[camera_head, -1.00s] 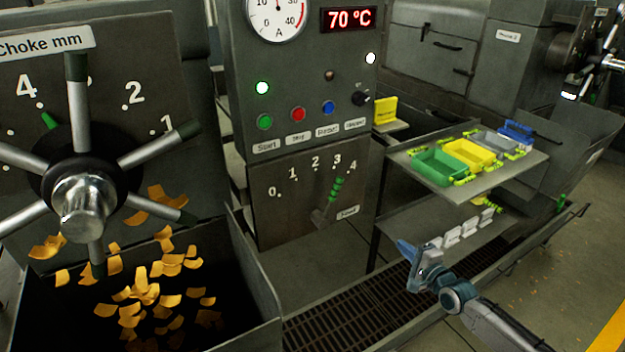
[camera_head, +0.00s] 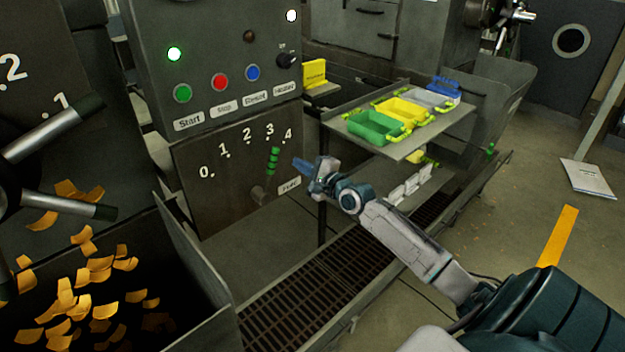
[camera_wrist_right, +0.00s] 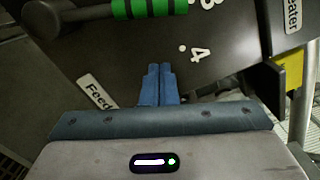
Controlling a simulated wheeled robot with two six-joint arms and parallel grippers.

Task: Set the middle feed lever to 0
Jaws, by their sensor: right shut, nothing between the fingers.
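The feed lever (camera_head: 273,161) has a green ribbed handle and stands on the dark panel under the Start, Stop, Reset and Heater row. Its handle tilts up and right, pointing between 3 and 4 on a 0 to 4 scale. The 0 mark (camera_head: 206,172) is at the scale's left end. My right gripper (camera_head: 299,163) is shut and empty, a little right of the handle and apart from it in the picture. In the right wrist view its blue fingers (camera_wrist_right: 158,72) are together, below the 4, with the green handle (camera_wrist_right: 148,8) at the top edge. My left gripper is not in view.
A choke handwheel (camera_head: 50,130) with long spokes is at left, above a bin of orange flakes (camera_head: 90,280). A shelf (camera_head: 425,145) with green, yellow, grey and blue trays stands right of the panel, behind my right arm. A grated channel (camera_head: 300,285) runs below.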

